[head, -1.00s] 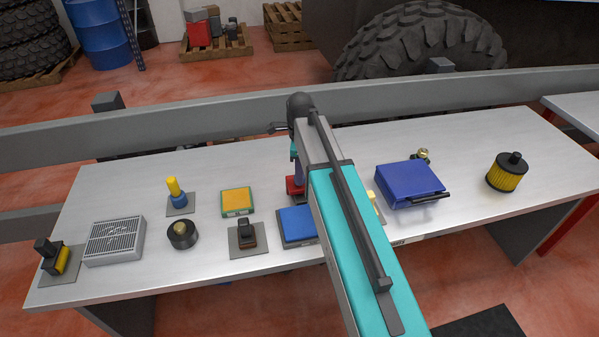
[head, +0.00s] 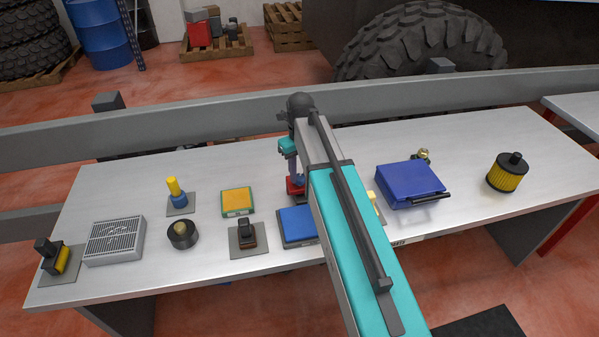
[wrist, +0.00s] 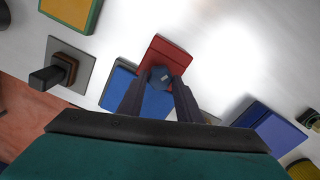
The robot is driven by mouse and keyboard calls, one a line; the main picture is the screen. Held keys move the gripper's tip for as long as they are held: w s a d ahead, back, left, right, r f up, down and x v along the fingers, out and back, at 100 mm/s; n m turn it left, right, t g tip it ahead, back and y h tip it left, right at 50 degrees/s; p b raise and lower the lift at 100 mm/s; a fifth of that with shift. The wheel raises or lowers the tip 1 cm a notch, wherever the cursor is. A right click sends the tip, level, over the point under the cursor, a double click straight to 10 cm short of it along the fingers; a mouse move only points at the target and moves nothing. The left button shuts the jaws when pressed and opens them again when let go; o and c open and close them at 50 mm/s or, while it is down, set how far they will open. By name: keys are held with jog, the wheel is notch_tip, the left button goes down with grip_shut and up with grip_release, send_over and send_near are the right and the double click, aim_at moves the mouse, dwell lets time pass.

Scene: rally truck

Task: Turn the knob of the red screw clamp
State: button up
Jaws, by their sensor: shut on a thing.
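The red screw clamp (wrist: 171,49) lies on the bench top in the wrist view, with a dark blue-grey knob (wrist: 161,75) at its near end. In the head view a red part of the clamp (head: 293,187) shows beside my arm, which hides the rest. My gripper (wrist: 162,82) points down at the knob, with one dark finger on each side of it. It is shut on the knob. The gripper also shows in the head view (head: 296,180), just above the clamp, partly hidden by my forearm.
A blue box (head: 297,224) sits close in front of the clamp. A yellow-topped box (head: 237,200) and a small black switch on a plate (head: 246,236) are to the left. A larger blue case (head: 410,184) stands to the right. A grey rail (head: 200,117) runs behind the bench.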

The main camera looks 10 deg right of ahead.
jog(key=shift+w+r+m, duration=0.15)
jog(key=shift+m, duration=0.65)
jog(key=o, duration=1)
jog(key=shift+o, duration=0.2)
jog(key=shift+r, duration=0.1)
notch_tip(320, 180, up, 14)
jog(key=b, duration=0.3)
jog(key=shift+f, duration=0.25)
